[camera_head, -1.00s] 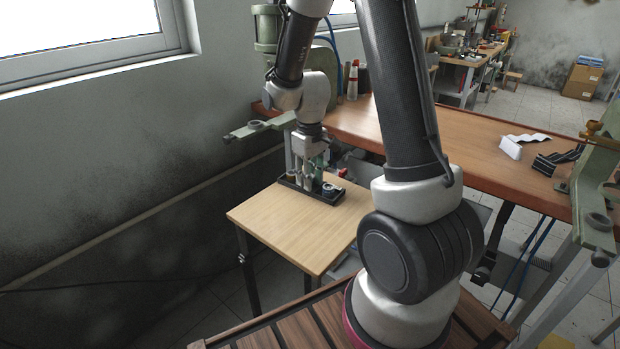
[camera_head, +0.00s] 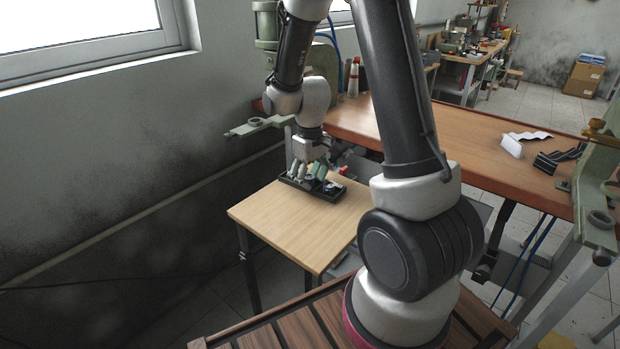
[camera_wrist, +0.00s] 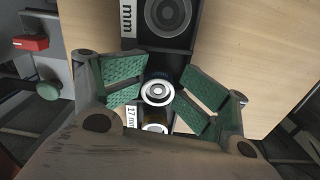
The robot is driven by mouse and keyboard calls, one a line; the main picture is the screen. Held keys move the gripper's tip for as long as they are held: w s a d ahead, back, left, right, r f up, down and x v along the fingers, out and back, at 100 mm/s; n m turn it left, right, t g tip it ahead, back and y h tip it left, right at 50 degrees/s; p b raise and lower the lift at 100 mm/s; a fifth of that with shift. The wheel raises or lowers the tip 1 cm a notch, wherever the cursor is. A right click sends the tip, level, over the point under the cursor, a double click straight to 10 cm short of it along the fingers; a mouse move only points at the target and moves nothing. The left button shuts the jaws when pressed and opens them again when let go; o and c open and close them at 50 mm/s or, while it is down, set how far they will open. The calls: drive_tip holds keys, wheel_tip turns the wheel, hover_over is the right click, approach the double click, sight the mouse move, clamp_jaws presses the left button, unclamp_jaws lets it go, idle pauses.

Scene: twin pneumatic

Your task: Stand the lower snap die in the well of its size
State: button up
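My gripper (camera_wrist: 163,92) is open above the black tray (camera_head: 305,188), its two green-padded fingers spread apart. In the wrist view a round die with a pale ring face (camera_wrist: 157,90) shows between the fingers, with gaps to both pads. It appears to stand upright in the tray's middle part, but its base is hidden. A larger dark grey round die (camera_wrist: 168,14) sits in the tray's end well beside a label ending in "mm". Another round piece (camera_wrist: 155,128) is partly hidden by my gripper near the "17 mm" label (camera_wrist: 132,117).
The tray lies at the far edge of a small light wooden table (camera_head: 290,220), whose near part is clear. A longer brown bench (camera_head: 470,135) stands behind. A red block (camera_wrist: 30,43) and a green knob (camera_wrist: 48,90) show beside the table.

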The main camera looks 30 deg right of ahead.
sight(311, 178)
drive_tip(key=shift+s, duration=0.15)
drive_tip(key=shift+r, duration=0.45)
wheel_tip(311, 178, up, 12)
drive_tip(key=s+r+m+t, duration=0.1)
drive_tip(key=s+r, duration=0.2)
drive_tip(key=s, duration=0.3)
drive_tip(key=s+d+r+m+t, duration=0.1)
drive_tip(key=s+r, duration=0.3)
drive_tip(key=s, duration=0.3)
drive_tip(key=s+r+m+t, duration=0.1)
drive_tip(key=s+r+t, duration=0.1)
drive_tip(key=s, duration=0.5)
drive_tip(key=shift+s+d+r, duration=0.2)
drive_tip(key=shift+r, duration=0.7)
